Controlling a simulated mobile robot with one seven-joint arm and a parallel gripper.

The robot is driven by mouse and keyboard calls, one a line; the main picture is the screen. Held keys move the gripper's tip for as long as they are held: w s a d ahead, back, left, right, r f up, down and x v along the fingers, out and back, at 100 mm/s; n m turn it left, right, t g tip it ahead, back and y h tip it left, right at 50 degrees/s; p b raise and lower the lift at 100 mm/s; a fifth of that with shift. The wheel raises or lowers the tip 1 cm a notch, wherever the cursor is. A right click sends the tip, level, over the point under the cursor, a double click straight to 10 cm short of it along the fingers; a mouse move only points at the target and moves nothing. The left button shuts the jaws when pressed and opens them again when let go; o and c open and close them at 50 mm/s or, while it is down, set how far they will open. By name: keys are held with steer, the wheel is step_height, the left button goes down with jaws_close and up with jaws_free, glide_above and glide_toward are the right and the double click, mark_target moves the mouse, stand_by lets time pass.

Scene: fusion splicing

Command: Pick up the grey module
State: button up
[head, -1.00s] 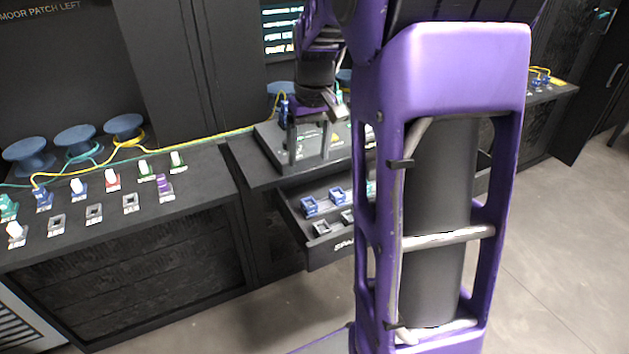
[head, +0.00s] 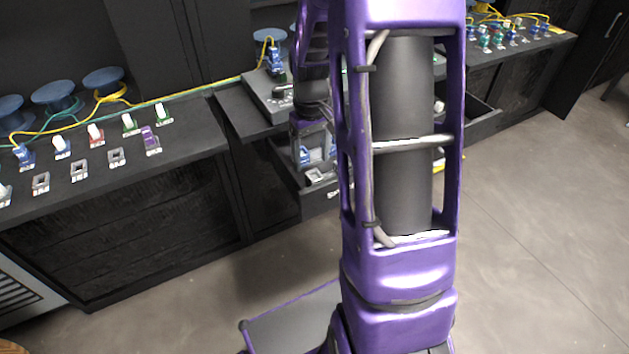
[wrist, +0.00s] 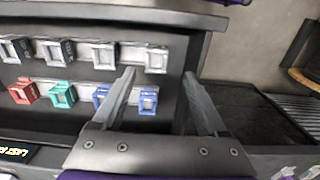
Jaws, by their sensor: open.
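Several grey modules stand in a row in the open drawer (head: 318,201). The rightmost grey module (wrist: 157,59) in the wrist view lies just beyond my fingertips, roughly between their lines. A grey module (head: 316,176) also shows in the head view, just below my gripper. My gripper (wrist: 159,74) is open, with nothing held between its fingers. In the head view my gripper (head: 313,155) points down at the drawer, partly covering its contents. I cannot tell the exact height of the fingertips above the modules.
Blue modules (wrist: 148,101), a green module (wrist: 62,94) and a red module (wrist: 24,92) form the other drawer row. A grey machine (head: 268,98) stands on the bench behind the drawer. More modules and cable spools (head: 53,98) occupy the left bench.

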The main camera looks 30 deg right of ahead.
mark_target(315, 178)
steer(key=f, duration=0.4)
steer(key=shift+s+d+f+b, duration=0.15)
steer(key=shift+d+f+b, duration=0.15)
steer(key=shift+f+b, duration=0.1)
steer(key=shift+r, duration=0.1)
jaws_close()
